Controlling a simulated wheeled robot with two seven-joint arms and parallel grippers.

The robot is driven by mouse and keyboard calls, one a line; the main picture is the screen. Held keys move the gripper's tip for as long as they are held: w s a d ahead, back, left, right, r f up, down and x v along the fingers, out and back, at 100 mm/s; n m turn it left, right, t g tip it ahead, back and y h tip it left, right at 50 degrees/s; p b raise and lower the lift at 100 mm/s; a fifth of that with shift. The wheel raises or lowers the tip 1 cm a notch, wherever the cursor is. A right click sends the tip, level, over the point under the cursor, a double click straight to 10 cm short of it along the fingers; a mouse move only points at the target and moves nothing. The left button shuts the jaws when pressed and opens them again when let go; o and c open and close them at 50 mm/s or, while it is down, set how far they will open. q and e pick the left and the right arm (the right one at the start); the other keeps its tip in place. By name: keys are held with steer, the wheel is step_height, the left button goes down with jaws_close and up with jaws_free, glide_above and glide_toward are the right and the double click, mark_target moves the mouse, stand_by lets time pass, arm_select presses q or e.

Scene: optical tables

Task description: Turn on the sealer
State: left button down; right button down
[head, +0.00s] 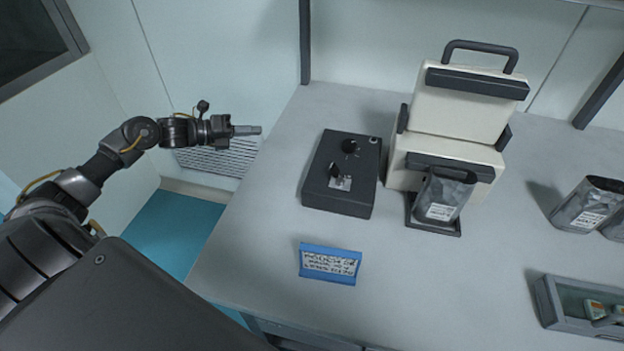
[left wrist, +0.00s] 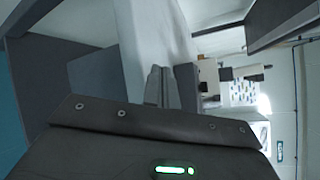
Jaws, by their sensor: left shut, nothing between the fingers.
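The sealer (head: 455,115) is a cream-coloured machine with a dark top handle and dark bars, at the back of the table in the head view. A silver pouch (head: 443,198) stands on the dark plate at its front. A black control box (head: 325,192) with a round knob (head: 350,147) and a small switch (head: 337,171) on a metal plate sits left of it. My left gripper (head: 258,130) is shut and empty, in the air left of the box and apart from it. Its fingers also show in the left wrist view (left wrist: 157,86). My right gripper is out of view.
A blue sign (head: 329,264) with blurred text stands on the grey table (head: 400,300) in front of the box. More silver pouches (head: 587,204) stand at the right. A grey tray (head: 552,310) with small items is at the lower right.

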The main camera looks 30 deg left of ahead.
mark_target(333, 174)
arm_select(q)
steer(key=s+d+r+m+g+h, duration=0.1)
steer(key=s+d+m, duration=0.1)
steer(key=m, duration=0.1)
steer(key=s+d+r+m+g+h, duration=0.1)
steer(key=s+d+r+m+g, duration=0.1)
steer(key=d+m, duration=0.1)
steer(key=s+d+r+m+g+h, duration=0.1)
steer(key=s+d+r+m, duration=0.1)
steer(key=m, duration=0.2)
steer(key=shift+s+d+r+m+g+b, duration=0.15)
steer(key=shift+s+d+m+g+b, duration=0.15)
steer(key=s+d+r+m+g+h, duration=0.1)
steer(key=s+d+m+g, duration=0.2)
steer(key=s+m, duration=0.2)
steer(key=m, duration=0.2)
steer(key=shift+s+d+r+m, duration=0.15)
steer(key=shift+d+r+m, duration=0.05)
steer(key=shift+m, duration=0.2)
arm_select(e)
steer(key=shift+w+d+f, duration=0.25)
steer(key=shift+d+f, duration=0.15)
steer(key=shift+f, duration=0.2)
